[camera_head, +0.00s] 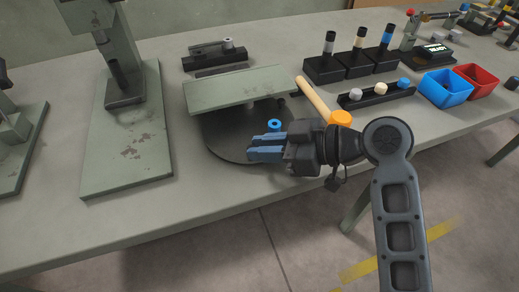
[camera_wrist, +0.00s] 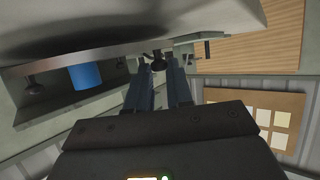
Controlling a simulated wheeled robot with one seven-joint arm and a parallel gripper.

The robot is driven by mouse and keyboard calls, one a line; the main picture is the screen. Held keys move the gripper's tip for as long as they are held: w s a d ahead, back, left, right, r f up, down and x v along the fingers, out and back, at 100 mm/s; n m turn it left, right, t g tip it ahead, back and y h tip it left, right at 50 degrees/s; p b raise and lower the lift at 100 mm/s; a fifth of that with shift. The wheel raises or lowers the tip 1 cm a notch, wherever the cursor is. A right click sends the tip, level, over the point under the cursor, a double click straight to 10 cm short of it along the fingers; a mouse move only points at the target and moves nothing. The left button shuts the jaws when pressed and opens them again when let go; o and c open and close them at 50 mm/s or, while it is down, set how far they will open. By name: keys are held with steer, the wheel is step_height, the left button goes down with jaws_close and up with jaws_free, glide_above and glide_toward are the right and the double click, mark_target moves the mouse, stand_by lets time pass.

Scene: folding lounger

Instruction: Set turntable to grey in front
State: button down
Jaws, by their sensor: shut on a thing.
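The turntable (camera_head: 222,141) is a dark round disc on the bench, partly covered by a flat grey-green plate (camera_head: 240,90) above it. A blue ring-shaped piece (camera_head: 275,125) stands on the disc just behind my gripper; a blue cylinder (camera_wrist: 85,76) shows in the wrist view. My gripper (camera_head: 252,149) is at the disc's front right, its blue fingers pointing left. In the wrist view, the fingertips (camera_wrist: 160,72) close about a small dark knob (camera_wrist: 158,62). The fingers hide part of the disc's front. I cannot make out a grey piece on the disc.
A green press (camera_head: 125,130) stands left of the turntable. A wooden handle (camera_head: 314,97) and an orange knob (camera_head: 341,118) are close behind my gripper. A black rack (camera_head: 376,95) with coloured knobs, a blue bin (camera_head: 445,88) and a red bin (camera_head: 477,81) stand to the right.

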steer(key=shift+w+d+n+g+b, duration=0.2)
steer(key=shift+d+n+g+b, duration=0.15)
steer(key=shift+d+n+g, duration=0.25)
steer(key=shift+y, duration=0.3)
steer(key=c, duration=1.1)
jaws_free()
steer(key=shift+o, duration=0.2)
steer(key=shift+d, duration=0.1)
steer(key=v, duration=0.7)
steer(key=shift+d+r+b, duration=0.15)
steer(key=shift+d+b, duration=0.1)
steer(key=shift+b, duration=0.05)
steer(key=shift+c, duration=0.2)
